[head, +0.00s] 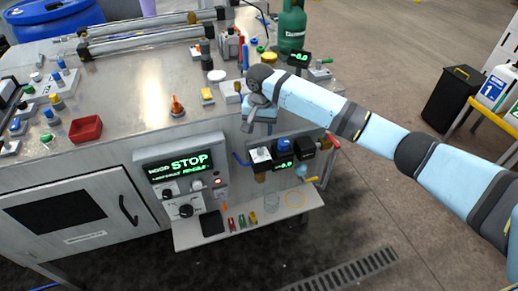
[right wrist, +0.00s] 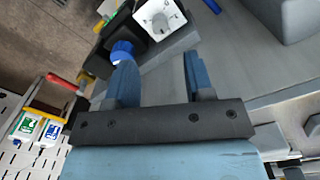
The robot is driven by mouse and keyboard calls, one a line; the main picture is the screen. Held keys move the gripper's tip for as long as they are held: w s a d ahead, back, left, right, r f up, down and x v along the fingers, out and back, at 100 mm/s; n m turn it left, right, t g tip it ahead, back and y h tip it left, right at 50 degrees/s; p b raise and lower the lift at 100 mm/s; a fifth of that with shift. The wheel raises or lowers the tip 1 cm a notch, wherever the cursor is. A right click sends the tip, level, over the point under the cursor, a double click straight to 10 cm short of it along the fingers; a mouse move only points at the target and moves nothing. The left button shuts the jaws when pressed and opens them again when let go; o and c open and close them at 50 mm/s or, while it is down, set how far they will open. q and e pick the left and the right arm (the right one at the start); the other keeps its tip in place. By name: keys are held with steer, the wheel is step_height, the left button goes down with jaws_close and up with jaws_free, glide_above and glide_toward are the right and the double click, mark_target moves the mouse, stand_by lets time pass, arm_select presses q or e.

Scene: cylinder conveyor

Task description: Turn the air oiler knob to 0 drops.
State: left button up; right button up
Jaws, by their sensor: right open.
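My right gripper (head: 248,127) is over the front edge of the machine table, above the air unit on the front face. It is open and empty; the right wrist view shows its two blue fingers (right wrist: 158,65) apart. The air unit has a white square-topped block (head: 261,154) and a blue knob (head: 284,145). In the right wrist view, the white block (right wrist: 160,16) lies beyond the fingertips and the blue knob (right wrist: 122,50) is close by the left finger. The white top is probably the oiler's; its drop setting is too small to read. My left gripper is out of view.
A control box (head: 183,172) showing STOP is left of the air unit. A low shelf (head: 240,235) below holds small items. A red lever (head: 333,140) sticks out at the unit's right. A green bottle (head: 291,27) stands on the table behind my arm.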

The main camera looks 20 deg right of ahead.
mark_target(260, 149)
step_height(260, 149, down, 9)
steer(key=shift+r+b, duration=0.1)
steer(key=shift+b, duration=0.25)
jaws_close()
